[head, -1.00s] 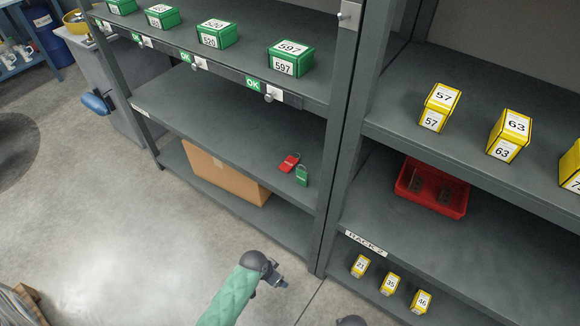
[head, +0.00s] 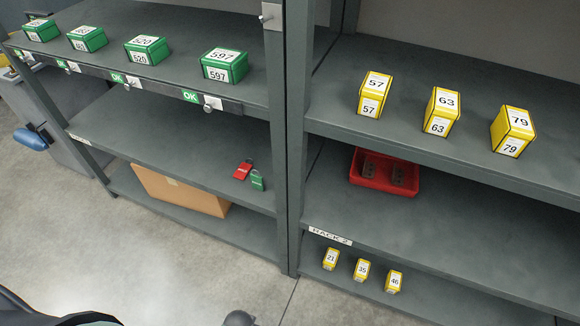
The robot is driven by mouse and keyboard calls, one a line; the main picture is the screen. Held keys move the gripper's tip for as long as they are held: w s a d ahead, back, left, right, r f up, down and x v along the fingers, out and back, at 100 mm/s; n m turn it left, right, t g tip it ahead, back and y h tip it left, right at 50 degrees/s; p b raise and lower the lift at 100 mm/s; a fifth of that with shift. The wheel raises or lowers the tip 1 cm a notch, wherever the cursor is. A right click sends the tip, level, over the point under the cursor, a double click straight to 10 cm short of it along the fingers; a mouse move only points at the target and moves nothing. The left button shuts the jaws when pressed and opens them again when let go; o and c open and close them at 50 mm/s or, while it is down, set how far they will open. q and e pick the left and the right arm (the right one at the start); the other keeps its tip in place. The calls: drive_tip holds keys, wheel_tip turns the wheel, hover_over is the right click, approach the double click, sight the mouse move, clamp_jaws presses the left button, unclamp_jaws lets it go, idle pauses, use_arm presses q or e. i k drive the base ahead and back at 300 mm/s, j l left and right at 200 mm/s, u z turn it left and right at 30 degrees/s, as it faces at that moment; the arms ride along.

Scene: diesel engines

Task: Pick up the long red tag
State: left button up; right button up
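The red tag (head: 242,171) lies on the middle shelf of the left rack, near the shelf's front edge and close to the rack's upright. It is small, with a loop at its upper end. A green tag (head: 257,182) lies just to its right, nearer the edge. I cannot tell whether the two touch. Neither of my grippers shows in the head view. Only dark rounded parts show at the bottom edge, and no fingers can be made out.
Green numbered boxes (head: 224,66) stand on the shelf above. A cardboard box (head: 180,191) is on the shelf below. The upright (head: 290,150) separates the racks. The right rack holds yellow boxes (head: 441,112) and a red bin (head: 385,180). The middle shelf around the tags is clear.

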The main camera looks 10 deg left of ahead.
sight(244, 168)
drive_tip(key=i+j+z, duration=0.1)
drive_tip(key=j+z, duration=0.65)
drive_tip(key=j, duration=0.25)
drive_tip(key=j+z, duration=0.4)
drive_tip(key=k+j+z, duration=0.15)
drive_tip(key=j+z, duration=0.2)
drive_tip(key=j, duration=0.2)
